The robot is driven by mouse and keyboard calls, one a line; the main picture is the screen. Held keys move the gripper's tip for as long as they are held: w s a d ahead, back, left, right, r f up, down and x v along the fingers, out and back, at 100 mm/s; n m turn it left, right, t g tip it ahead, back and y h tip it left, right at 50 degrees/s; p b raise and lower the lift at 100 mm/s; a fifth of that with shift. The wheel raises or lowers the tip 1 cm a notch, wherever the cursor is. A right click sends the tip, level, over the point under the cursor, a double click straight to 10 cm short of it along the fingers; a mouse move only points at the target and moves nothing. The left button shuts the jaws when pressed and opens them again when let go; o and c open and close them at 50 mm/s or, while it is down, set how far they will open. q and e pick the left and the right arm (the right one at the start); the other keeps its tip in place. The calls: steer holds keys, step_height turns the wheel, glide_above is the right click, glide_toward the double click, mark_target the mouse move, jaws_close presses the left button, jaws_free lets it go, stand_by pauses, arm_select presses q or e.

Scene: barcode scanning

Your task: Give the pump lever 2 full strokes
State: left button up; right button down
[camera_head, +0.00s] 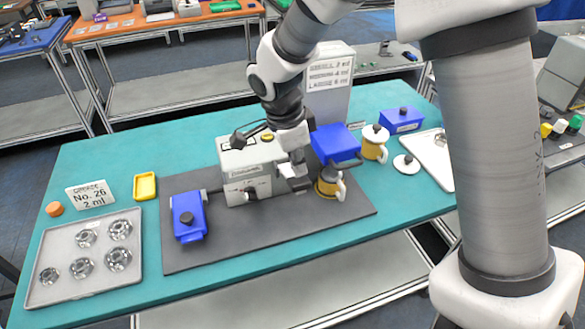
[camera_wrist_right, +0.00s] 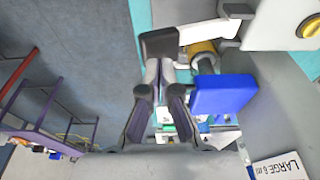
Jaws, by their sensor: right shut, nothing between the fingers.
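The pump (camera_head: 250,170) is a pale grey box with a yellow button, standing on the dark mat. It also shows at the top right of the wrist view (camera_wrist_right: 285,22). What looks like the pump lever is a pale bar (camera_wrist_right: 205,30) with a grey end pad (camera_wrist_right: 158,42); in the head view this pad (camera_head: 300,184) lies to the right of the pump, low over the mat. My right gripper (camera_head: 296,168) is shut and empty, with its fingertips right at the pad. I cannot tell whether they touch. My left gripper is not in view.
A blue block (camera_head: 335,143) and a yellow-and-white jug (camera_head: 328,186) stand close right of my gripper. A sign board (camera_head: 328,85) stands behind. A blue fixture (camera_head: 188,217) is on the mat's left. A tray (camera_head: 40,288) holds several bearings. The mat's front is clear.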

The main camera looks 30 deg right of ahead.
steer(key=shift+w+f, duration=0.1)
steer(key=shift+w, duration=0.05)
step_height(320, 180, up, 4)
steer(key=p, duration=0.3)
stand_by(0.4)
